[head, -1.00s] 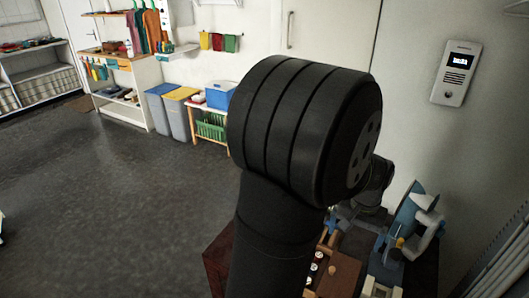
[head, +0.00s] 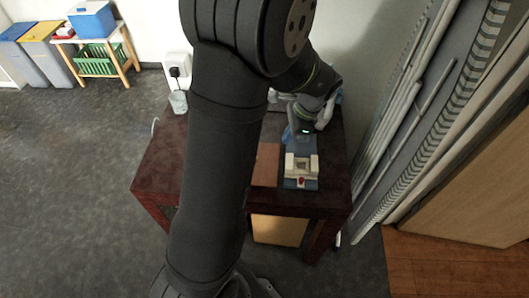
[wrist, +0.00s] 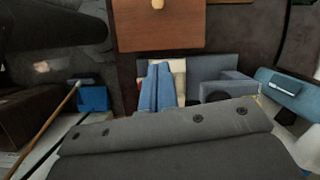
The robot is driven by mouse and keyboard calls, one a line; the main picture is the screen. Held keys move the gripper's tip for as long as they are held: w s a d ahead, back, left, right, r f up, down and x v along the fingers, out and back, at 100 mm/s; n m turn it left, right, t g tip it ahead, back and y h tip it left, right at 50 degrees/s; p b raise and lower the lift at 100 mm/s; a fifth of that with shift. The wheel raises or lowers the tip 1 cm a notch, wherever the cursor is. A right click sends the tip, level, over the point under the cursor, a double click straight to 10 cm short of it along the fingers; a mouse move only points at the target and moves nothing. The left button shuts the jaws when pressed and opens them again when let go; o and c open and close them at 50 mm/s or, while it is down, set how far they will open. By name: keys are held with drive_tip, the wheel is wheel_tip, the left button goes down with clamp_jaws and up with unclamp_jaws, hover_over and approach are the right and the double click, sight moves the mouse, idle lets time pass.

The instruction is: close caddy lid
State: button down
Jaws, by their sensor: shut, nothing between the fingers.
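A brown wooden panel (head: 266,165) lies on the table and is partly behind my arm in the head view. In the wrist view the same brown panel (wrist: 163,28) has a pale round knob at its top edge. It looks like the caddy lid; I cannot tell how far it is shut. Beside it on the right is a blue-grey base (head: 291,184) with a cream block (head: 300,162) on it. My gripper (head: 291,137) is over the far part of that base. In the wrist view its blue fingers (wrist: 157,82) are together, empty, in front of the cream block (wrist: 180,82).
The dark red table (head: 160,166) has bare top on the left. A glass jar (head: 178,101) stands at its back left corner, below a wall socket (head: 177,70). Grey pipes and panels (head: 420,100) stand to the right. Wood floor lies at the lower right.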

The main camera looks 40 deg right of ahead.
drive_tip(key=m, duration=0.2)
approach(269, 162)
drive_tip(key=x, duration=0.4)
drive_tip(key=shift+s+d+f, duration=0.15)
drive_tip(key=shift+s+f, duration=0.2)
drive_tip(key=shift+f, duration=0.15)
drive_tip(key=shift+w+a+t, duration=0.3)
drive_tip(key=shift+w+a, duration=0.55)
drive_tip(key=shift+w, duration=0.05)
drive_tip(key=shift+w+a, duration=0.5)
drive_tip(key=shift+w, duration=0.05)
drive_tip(key=w+a, duration=0.6)
drive_tip(key=a, duration=0.1)
drive_tip(key=shift+w, duration=0.35)
drive_tip(key=shift+s+d, duration=0.1)
drive_tip(key=shift+d, duration=0.05)
